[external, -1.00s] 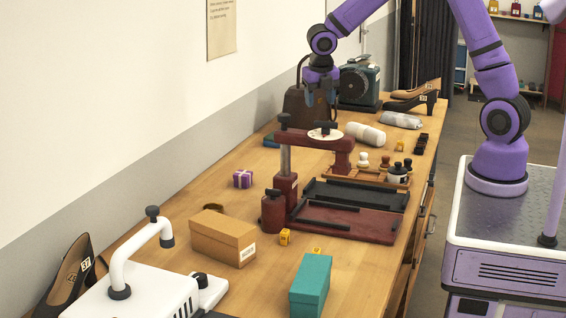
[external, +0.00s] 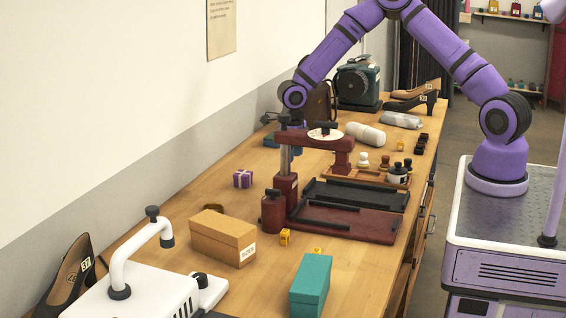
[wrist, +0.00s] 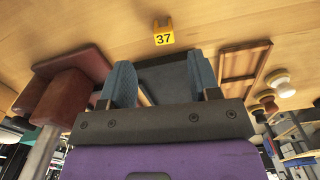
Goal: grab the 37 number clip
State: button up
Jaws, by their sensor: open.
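A small yellow clip with a white label reading 37 (wrist: 163,38) lies on the wooden table at the top middle of the wrist view. My gripper (wrist: 162,78) is open, with its two blue-grey fingers apart and pointing toward the clip. Nothing is held between them, and the clip is beyond the fingertips. In the external view my gripper is mostly hidden behind the dark red press. Yellow clips show in the external view at the front (external: 285,237), beside the teal box (external: 317,251), and farther back (external: 400,146). I cannot tell which of them, if any, is number 37.
The dark red press (external: 315,140) stands close to my gripper; its parts also show in the wrist view (wrist: 75,75). A wooden tray (wrist: 240,68) and round-topped stamps (wrist: 278,82) are on the right there. Brown (external: 222,238) and teal (external: 310,285) boxes stand in front.

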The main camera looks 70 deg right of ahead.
jog(key=f, duration=0.7)
jog(key=shift+s+d+f, duration=0.2)
jog(key=shift+f, duration=0.1)
jog(key=c, duration=1)
